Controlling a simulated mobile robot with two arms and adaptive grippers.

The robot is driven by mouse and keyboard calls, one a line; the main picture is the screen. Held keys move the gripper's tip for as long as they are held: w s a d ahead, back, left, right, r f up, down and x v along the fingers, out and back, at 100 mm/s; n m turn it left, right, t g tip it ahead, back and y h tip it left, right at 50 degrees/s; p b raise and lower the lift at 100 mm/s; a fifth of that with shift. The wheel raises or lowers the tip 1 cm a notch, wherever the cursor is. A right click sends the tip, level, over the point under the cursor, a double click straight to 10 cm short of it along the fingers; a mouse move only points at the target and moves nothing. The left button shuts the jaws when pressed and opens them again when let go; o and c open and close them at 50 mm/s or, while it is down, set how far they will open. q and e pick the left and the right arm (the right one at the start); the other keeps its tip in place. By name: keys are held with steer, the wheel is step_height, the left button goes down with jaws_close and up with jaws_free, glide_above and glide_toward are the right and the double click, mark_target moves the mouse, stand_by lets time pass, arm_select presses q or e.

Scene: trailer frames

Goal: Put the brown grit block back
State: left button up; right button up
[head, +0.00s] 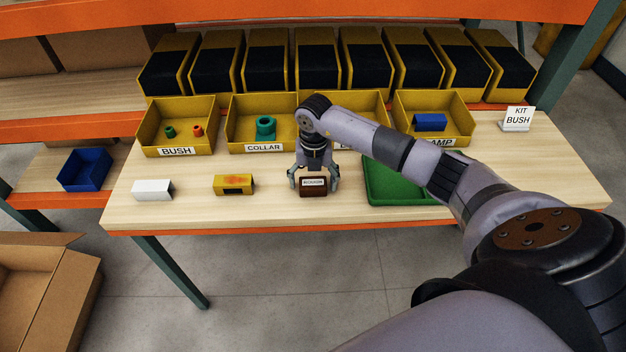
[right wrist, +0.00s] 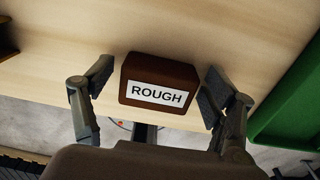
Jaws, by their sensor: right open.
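The brown grit block (head: 313,187), with a white label, stands on the wooden table near its front edge. In the right wrist view the brown block (right wrist: 160,72) shows the word ROUGH on its label. My right gripper (head: 314,182) is open, with one finger on each side of the block. In the right wrist view the gripper (right wrist: 158,92) shows small gaps between its fingers and the block. My left gripper is not in view.
A white block (head: 153,190) and a yellow block (head: 234,184) stand to the left on the table (head: 420,217). A green tray (head: 385,190) lies close on the right.

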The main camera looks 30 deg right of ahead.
mark_target(313, 180)
steer(key=shift+r, duration=0.6)
step_height(313, 180, up, 11)
steer(key=b, duration=0.3)
